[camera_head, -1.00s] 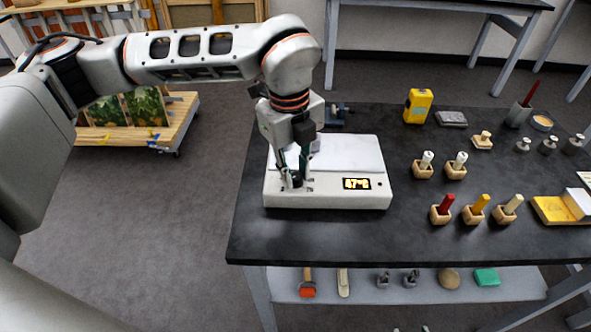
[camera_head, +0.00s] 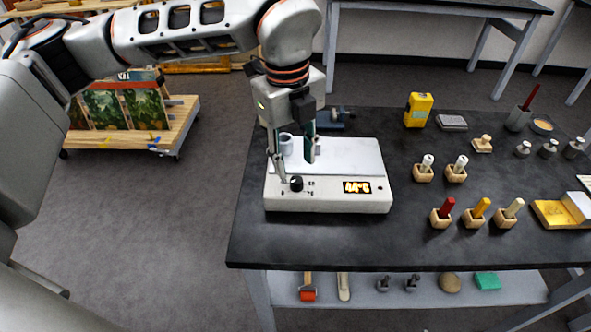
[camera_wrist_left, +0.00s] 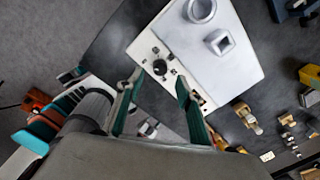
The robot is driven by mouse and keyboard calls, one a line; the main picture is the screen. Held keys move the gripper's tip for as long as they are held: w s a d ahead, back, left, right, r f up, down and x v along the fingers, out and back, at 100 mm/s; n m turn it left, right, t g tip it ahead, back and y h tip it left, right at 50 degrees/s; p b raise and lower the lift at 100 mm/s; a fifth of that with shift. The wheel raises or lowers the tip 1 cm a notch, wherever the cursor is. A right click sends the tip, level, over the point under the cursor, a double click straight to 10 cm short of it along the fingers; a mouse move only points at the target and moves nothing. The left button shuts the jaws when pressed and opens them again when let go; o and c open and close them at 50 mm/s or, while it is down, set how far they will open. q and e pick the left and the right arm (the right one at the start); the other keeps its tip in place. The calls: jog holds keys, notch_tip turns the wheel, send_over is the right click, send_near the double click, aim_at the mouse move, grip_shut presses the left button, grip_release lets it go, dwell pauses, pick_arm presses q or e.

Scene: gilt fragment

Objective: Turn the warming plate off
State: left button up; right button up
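The white warming plate (camera_head: 350,157) sits on the black table's left end. Its front panel has a black knob (camera_head: 296,183) with marks around it and a lit orange display (camera_head: 356,187) that seems to read 44 °C. The knob's pointer is too small to read. My left gripper (camera_head: 297,171) is open and empty, its fingers above and on either side of the knob. In the left wrist view the knob (camera_wrist_left: 159,67) shows between the spread fingertips, apart from both. A pale cup (camera_head: 286,143) stands on the plate's top, partly behind the fingers. My right gripper is not in view.
Several small wooden blocks with coloured sticks (camera_head: 475,213) stand right of the plate. A yellow device (camera_head: 418,110) and small weights (camera_head: 548,148) are farther back. The table's front edge (camera_head: 400,255) is close below the plate. Bare table lies between plate and blocks.

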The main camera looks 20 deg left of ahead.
aim_at(292, 182)
pick_arm(q)
notch_tip(292, 182, up, 7)
jog(key=shift+s+a, duration=0.15)
jog(key=shift+f, duration=0.1)
dwell(0.4)
